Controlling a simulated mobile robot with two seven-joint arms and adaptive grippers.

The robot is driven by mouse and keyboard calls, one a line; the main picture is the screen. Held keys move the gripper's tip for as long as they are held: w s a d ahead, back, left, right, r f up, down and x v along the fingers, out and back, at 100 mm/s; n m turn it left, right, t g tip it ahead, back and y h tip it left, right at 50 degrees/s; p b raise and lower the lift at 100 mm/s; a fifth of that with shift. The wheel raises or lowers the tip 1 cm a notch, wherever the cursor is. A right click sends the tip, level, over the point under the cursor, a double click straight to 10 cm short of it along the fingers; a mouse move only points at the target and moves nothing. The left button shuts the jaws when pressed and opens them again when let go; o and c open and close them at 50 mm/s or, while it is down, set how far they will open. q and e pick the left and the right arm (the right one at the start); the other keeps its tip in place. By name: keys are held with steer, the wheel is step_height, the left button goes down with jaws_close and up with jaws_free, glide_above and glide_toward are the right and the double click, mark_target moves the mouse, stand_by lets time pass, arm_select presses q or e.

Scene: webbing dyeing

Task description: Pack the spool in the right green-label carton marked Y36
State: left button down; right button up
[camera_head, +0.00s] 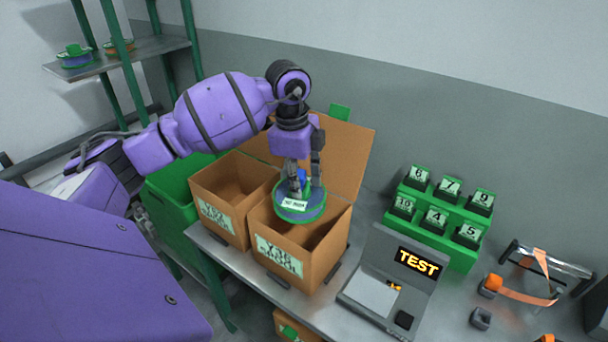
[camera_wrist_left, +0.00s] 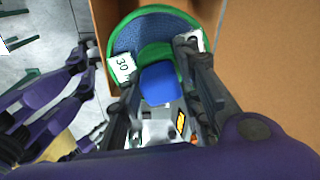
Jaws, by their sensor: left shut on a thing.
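The spool (camera_head: 298,213) has green rims, a blue winding and a white label, and it hangs in my left gripper (camera_head: 303,180). The gripper points down and is shut on the spool. The spool is at the mouth of the right carton (camera_head: 318,262), which is open, brown and has a green label that seems to read Y36. How far the spool is inside the carton I cannot tell. In the left wrist view the spool (camera_wrist_left: 130,35) sits between the fingers, with a blue part (camera_wrist_left: 160,83) at its middle. My right gripper is not in view.
A second open carton (camera_head: 225,215) with a green label stands directly left. A green bin (camera_head: 172,200) is left of it. A TEST device (camera_head: 400,280), a green rack of numbered blocks (camera_head: 440,220) and an orange strap (camera_head: 525,290) are to the right. A shelf (camera_head: 135,50) holds more spools.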

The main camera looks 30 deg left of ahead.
mark_target(302, 200)
arm_select(q)
steer(key=shift+f, duration=0.55)
steer(key=shift+w+f, duration=0.15)
steer(key=shift+f, duration=0.15)
steer(key=shift+f+b, duration=0.55)
steer(key=shift+f, duration=0.35)
steer(key=shift+f+b, duration=0.65)
steer(key=shift+f, duration=0.75)
steer(key=shift+f+b, duration=0.55)
steer(key=shift+f, duration=0.6)
step_height(302, 200, down, 3)
steer(key=shift+r+b, duration=0.1)
steer(key=shift+b, duration=0.6)
steer(key=shift+f+b, duration=2)
steer(key=shift+f, duration=2.45)
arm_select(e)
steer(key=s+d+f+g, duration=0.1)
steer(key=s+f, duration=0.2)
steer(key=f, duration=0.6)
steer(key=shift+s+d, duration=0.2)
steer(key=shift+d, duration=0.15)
